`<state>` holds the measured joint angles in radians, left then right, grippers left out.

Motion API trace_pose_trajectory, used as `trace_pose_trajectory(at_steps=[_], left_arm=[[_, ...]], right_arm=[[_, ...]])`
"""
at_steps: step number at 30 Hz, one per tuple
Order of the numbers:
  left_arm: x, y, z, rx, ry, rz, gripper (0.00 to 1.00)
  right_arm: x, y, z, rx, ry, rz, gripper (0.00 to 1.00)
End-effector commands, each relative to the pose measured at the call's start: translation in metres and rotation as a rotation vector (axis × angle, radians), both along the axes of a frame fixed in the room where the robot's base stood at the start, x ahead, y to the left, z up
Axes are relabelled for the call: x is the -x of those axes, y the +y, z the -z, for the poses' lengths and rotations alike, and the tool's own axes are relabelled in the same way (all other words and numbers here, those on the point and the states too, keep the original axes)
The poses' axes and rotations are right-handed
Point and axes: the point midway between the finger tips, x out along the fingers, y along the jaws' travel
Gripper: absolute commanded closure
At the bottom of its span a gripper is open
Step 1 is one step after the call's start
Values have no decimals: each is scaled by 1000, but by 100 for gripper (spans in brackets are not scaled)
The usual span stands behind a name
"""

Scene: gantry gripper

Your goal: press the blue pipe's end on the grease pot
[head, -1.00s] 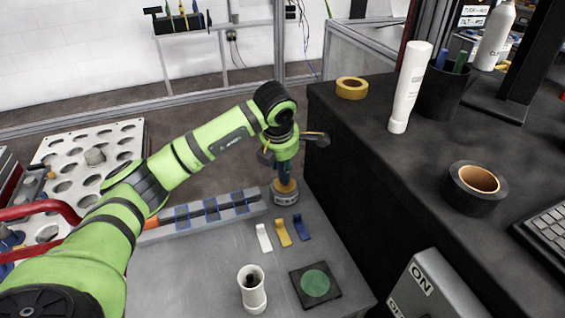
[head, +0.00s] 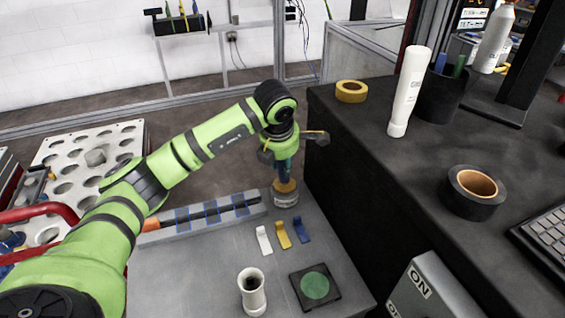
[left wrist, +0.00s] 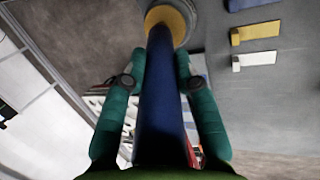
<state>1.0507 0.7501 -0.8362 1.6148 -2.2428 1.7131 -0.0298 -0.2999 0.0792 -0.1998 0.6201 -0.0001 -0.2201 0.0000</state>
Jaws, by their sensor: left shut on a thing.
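The blue pipe (left wrist: 161,95) runs down the middle of the left wrist view, between the two green fingers of my left gripper (left wrist: 160,75). My left gripper (head: 284,165) is shut on the pipe and points down at the back of the grey table. The grease pot (head: 285,193) is a short grey pot with a yellow-orange top. The pipe's far end meets the yellow top of the grease pot (left wrist: 170,22) in the left wrist view; I cannot tell how firmly it touches. My right gripper is in neither view.
White, yellow and blue hooks (head: 283,235) lie in front of the pot. A white cup-like fitting (head: 252,290) and a black pad with a green disc (head: 315,286) are nearer. A grey rack (head: 205,216) holds a dark rod on the left. A black bench (head: 370,150) rises on the right.

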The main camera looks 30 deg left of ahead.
Motion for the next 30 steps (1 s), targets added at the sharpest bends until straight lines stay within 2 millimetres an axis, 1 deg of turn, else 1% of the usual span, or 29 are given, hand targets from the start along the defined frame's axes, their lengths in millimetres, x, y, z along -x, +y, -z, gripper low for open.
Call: trace_pose_trajectory(at_steps=[1,18,21,30], left_arm=[[0,0,-8,-1,-3,0,100],[-1,0,-55,0,-4,-1,100],[-1,0,-59,0,-4,-1,100],[-1,0,-58,0,-4,-1,100]], right_arm=[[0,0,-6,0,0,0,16],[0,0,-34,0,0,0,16],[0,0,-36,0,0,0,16],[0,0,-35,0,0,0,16]])
